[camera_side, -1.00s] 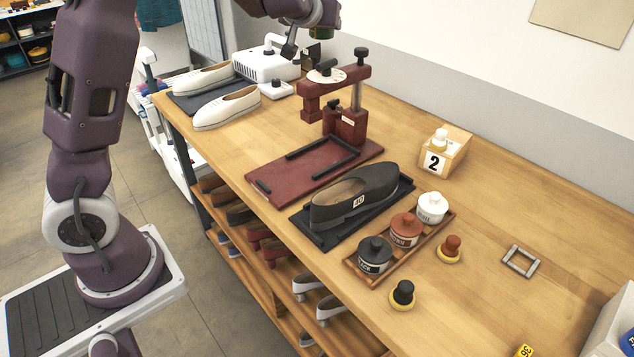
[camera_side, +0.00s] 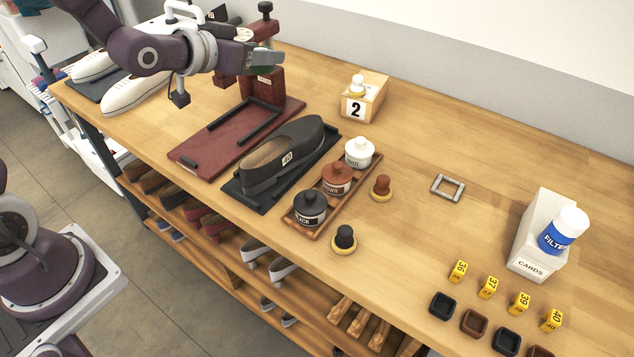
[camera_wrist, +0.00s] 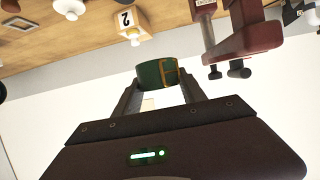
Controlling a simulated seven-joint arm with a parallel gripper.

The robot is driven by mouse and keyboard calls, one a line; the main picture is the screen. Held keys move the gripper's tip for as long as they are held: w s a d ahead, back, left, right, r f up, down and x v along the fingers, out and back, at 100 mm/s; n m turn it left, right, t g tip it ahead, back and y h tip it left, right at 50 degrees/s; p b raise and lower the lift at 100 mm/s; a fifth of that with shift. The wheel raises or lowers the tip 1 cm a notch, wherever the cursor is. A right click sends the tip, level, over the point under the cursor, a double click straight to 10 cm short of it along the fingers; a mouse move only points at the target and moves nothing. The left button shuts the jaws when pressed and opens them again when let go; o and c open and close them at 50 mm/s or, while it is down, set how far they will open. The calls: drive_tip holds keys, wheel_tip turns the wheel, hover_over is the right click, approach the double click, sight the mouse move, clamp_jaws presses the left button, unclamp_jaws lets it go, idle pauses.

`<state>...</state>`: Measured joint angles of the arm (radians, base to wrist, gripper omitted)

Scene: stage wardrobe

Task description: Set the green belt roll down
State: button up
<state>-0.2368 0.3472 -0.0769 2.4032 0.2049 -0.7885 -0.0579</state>
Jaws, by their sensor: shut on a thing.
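The green belt roll (camera_wrist: 150,74), with a gold buckle, sits between the two fingertips of my gripper (camera_wrist: 160,88) in the wrist view, and the fingers are shut on it. In the side view my gripper (camera_side: 262,56) is raised above the bench, by the top of the dark red press (camera_side: 264,88). The roll is mostly hidden there behind the fingers. It is held up, clear of the bench top (camera_side: 420,130).
A wooden block marked 2 (camera_side: 372,100) stands right of the press. A dark shoe (camera_side: 285,155) lies on a black mat, beside a tray of lidded polish pots (camera_side: 336,178). A grey square frame (camera_side: 448,188) lies on open bench. A cards box (camera_side: 535,235) stands at right.

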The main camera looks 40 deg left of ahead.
drive_tip(key=w+d+f, duration=0.2)
drive_tip(key=d+f, duration=0.2)
drive_tip(key=d, duration=0.9)
hover_over(362, 219)
wheel_tip(362, 219, down, 9)
wheel_tip(362, 219, down, 8)
drive_tip(key=shift+w, duration=0.1)
drive_tip(key=shift+f, duration=0.1)
drive_tip(key=shift+f, duration=0.6)
drive_tip(key=o, duration=1.5)
drive_tip(key=shift+f, duration=0.15)
drive_tip(key=shift+c, duration=0.2)
